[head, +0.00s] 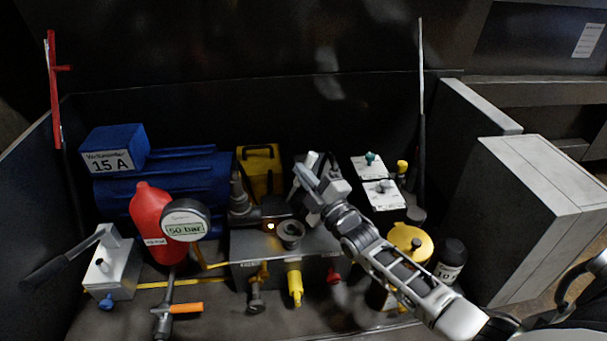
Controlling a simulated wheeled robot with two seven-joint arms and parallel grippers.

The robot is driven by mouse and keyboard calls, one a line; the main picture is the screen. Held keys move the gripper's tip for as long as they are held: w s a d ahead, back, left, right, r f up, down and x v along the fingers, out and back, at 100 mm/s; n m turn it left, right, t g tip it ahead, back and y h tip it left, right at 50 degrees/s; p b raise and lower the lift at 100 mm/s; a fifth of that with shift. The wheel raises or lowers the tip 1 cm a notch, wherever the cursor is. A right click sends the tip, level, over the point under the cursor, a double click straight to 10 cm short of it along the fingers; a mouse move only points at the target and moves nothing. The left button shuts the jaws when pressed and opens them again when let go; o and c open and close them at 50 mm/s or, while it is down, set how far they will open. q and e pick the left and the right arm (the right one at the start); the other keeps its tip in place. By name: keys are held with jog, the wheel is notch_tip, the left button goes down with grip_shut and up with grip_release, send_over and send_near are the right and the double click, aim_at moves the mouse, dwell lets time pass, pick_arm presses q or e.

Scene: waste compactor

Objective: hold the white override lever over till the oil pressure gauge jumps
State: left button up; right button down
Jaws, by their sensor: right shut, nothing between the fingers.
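The white override lever (311,160) appears as a short pale stub at the top middle of the machinery, partly hidden by my gripper. My right gripper (299,175) reaches in from the lower right. It is shut, with its fingertips right at the lever; I cannot tell whether they touch it. The round pressure gauge (186,221) stands in front of the red bottle and reads 50 bar. My left gripper is not in view.
A grey valve block (245,273) with yellow and red fittings lies below my right gripper. White switch boxes (382,204) stand to its right. A blue motor (180,185), red bottle (150,210) and hand pump (103,280) fill the left. Pale cabinets (530,215) bound the right.

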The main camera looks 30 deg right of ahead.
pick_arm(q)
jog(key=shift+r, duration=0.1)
pick_arm(e)
jog(key=shift+d, duration=0.1)
pick_arm(q)
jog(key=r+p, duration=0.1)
jog(key=p, duration=0.1)
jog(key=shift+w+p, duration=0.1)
jog(key=shift+p, duration=0.25)
pick_arm(e)
jog(key=s+a, duration=0.2)
jog(key=s, duration=0.7)
jog(key=shift+a+f, duration=0.25)
jog(key=shift+a, duration=0.05)
jog(key=shift+s, duration=0.1)
